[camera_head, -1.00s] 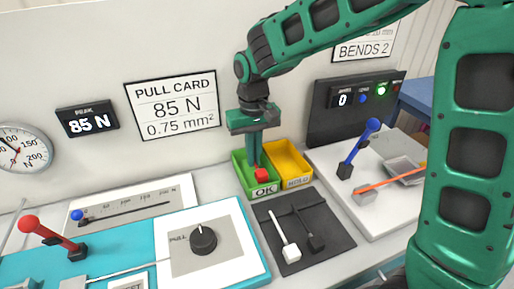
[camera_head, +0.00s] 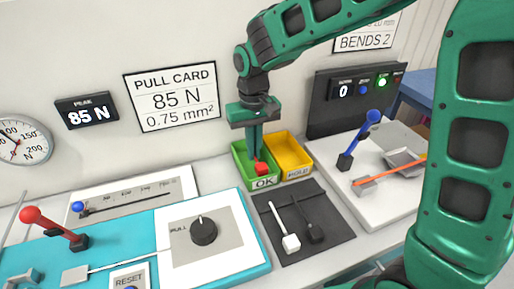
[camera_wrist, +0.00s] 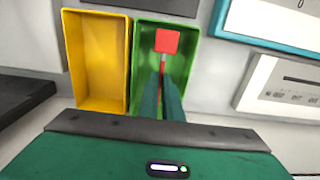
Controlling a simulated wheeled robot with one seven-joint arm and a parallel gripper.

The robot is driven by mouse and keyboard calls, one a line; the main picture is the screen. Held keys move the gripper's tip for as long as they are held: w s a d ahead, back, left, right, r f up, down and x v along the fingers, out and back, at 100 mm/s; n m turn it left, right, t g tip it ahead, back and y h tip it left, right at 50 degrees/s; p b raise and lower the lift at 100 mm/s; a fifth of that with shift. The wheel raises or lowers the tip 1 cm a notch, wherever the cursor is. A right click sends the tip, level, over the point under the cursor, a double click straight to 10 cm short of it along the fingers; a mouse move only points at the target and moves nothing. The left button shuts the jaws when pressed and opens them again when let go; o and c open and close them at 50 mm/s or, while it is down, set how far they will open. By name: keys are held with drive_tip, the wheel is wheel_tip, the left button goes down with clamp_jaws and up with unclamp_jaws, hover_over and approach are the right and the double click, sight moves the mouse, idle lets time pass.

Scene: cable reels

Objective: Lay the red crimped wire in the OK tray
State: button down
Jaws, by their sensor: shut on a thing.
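The red crimped wire (camera_head: 262,168) has a square red end and a thin red lead. In the wrist view its red end (camera_wrist: 167,41) shows inside the outline of the green OK tray (camera_wrist: 180,30). My gripper (camera_head: 256,157) points down into the green OK tray (camera_head: 240,158), shut on the wire's lead. In the wrist view my fingertips (camera_wrist: 163,85) are close together around the lead. Whether the wire touches the tray floor I cannot tell.
The yellow HOLD tray (camera_head: 306,157) stands right beside the OK tray and looks empty. A dark mat (camera_head: 284,243) with a white and a black wire lies in front. A bend tester with a blue lever (camera_head: 362,135) is at right, the teal pull tester (camera_head: 120,255) at left.

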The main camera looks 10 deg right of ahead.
drive_tip(key=shift+f, duration=1.6)
drive_tip(key=c, duration=1.9)
unclamp_jaws()
drive_tip(key=shift+o, duration=0.2)
wheel_tip(320, 180, up, 22)
drive_tip(key=shift+f, duration=0.2)
